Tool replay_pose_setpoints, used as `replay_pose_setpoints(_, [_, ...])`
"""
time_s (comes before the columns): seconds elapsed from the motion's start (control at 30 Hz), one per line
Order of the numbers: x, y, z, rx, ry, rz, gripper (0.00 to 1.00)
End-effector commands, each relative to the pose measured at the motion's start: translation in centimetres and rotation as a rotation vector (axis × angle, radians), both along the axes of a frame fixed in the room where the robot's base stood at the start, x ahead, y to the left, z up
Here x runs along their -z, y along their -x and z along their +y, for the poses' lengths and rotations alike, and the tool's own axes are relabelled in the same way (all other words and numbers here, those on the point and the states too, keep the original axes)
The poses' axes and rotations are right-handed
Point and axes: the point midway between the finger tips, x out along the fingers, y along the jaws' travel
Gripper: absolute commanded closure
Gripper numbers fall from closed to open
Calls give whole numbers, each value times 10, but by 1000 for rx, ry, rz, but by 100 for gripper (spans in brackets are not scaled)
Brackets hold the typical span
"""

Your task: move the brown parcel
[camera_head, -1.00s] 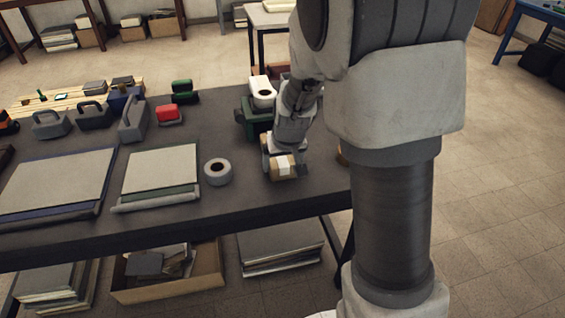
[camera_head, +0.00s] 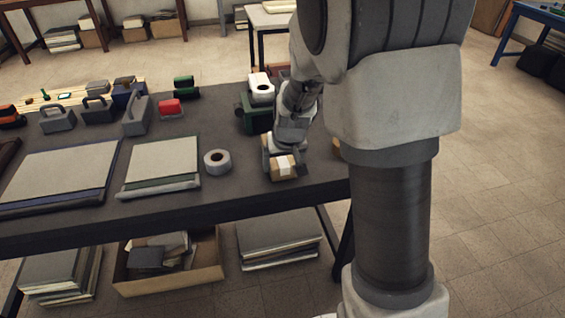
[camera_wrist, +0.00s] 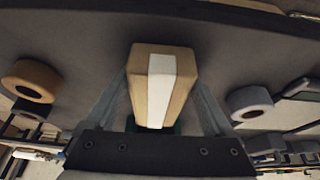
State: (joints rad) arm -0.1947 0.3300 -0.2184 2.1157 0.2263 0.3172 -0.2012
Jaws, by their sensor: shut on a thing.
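The brown parcel (camera_head: 284,168) is a small cardboard box with a white strip across it. In the head view it is at the table's front right part, in my gripper (camera_head: 284,163). In the wrist view the parcel (camera_wrist: 163,85) is in the middle, between the two fingers of my gripper (camera_wrist: 164,92), which are shut on its sides. I cannot tell whether the parcel touches the tabletop or is a little above it.
A grey tape roll (camera_head: 217,162) lies left of the parcel; a brown roll (camera_wrist: 31,81) shows in the wrist view. A green container (camera_head: 256,118) with a white roll (camera_head: 261,88) stands behind. Flat boards (camera_head: 162,164) cover the left. Bare tabletop (camera_head: 235,195) lies in front.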

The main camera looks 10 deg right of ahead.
Motion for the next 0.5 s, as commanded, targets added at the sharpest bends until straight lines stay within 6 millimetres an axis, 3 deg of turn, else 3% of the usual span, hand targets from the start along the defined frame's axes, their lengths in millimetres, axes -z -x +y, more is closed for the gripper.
replay_pose_setpoints(0.23, [0,0,0,0,0,1,92])
replay_pose_setpoints(0.27, [0,0,0,0,0,1,9])
replay_pose_setpoints(0.33, [0,0,0,0,0,1,0])
replay_pose_setpoints(0.5, [0,0,0,0,0,0,0])
